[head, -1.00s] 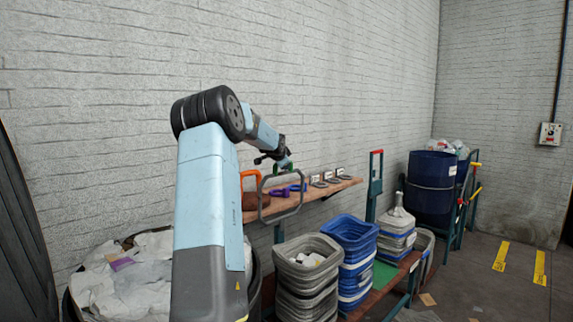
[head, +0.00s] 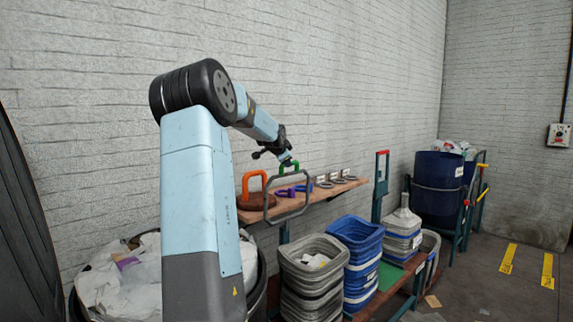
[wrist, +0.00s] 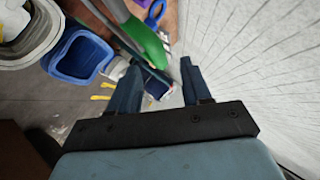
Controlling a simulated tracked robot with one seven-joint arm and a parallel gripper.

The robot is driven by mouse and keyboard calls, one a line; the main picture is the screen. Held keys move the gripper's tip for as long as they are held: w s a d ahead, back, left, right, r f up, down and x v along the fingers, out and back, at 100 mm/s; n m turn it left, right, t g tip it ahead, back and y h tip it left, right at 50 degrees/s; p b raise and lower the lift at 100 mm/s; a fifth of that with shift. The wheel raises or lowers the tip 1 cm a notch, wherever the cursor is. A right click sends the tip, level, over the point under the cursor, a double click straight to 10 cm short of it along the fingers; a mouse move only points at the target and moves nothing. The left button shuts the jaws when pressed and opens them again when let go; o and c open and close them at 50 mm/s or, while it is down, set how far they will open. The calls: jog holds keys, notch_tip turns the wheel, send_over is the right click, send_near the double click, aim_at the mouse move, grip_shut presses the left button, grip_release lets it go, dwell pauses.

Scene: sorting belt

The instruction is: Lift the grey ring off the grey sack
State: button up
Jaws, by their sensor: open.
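A large grey ring (head: 267,205) with angled corners stands upright at the front of the wooden shelf in the head view. I take a grey bar (wrist: 96,14) at the top of the wrist view to be part of it. I cannot make out the grey sack with certainty.
Grey bins (head: 312,270) and blue bins (head: 357,260) stand below. A grey necked object (head: 402,216) tops another stack. The wall is close behind.

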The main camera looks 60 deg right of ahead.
jog(key=v, duration=0.6)
jog(key=shift+s+r, duration=0.15)
jog(key=shift+s, duration=0.1)
jog(key=shift+w, duration=0.1)
dwell(0.4)
jog(key=w+a+f+n+t+y, duration=0.1)
jog(key=w+a+n+y, duration=0.25)
jog(key=a, duration=0.95)
jog(key=w+a+n+t+y, duration=0.2)
jog(key=a+n, duration=0.2)
jog(key=a, duration=0.9)
jog(key=w+a+f+n+t+y, duration=0.1)
jog(key=w+a+n+y, duration=0.2)
jog(key=a, duration=1)
jog(key=s+a+f+n+y, duration=0.1)
jog(key=s+a+n, duration=0.25)
jog(key=a, duration=0.55)
jog(key=s+a+n+y, duration=0.15)
jog(key=a+n, duration=0.25)
jog(key=a, duration=0.4)
jog(key=s+a+f+n, duration=0.3)
jog(key=s+a, duration=0.3)
jog(key=s+a+f+n+g, duration=0.1)
jog(key=s+a+f+n, duration=0.1)
jog(key=s+a+n, duration=0.2)
jog(key=s+a, duration=0.2)
jog(key=a, duration=0.1)
jog(key=shift+s+a+f, duration=0.2)
jog(key=shift+s+f, duration=0.15)
jog(key=shift+f, duration=0.05)
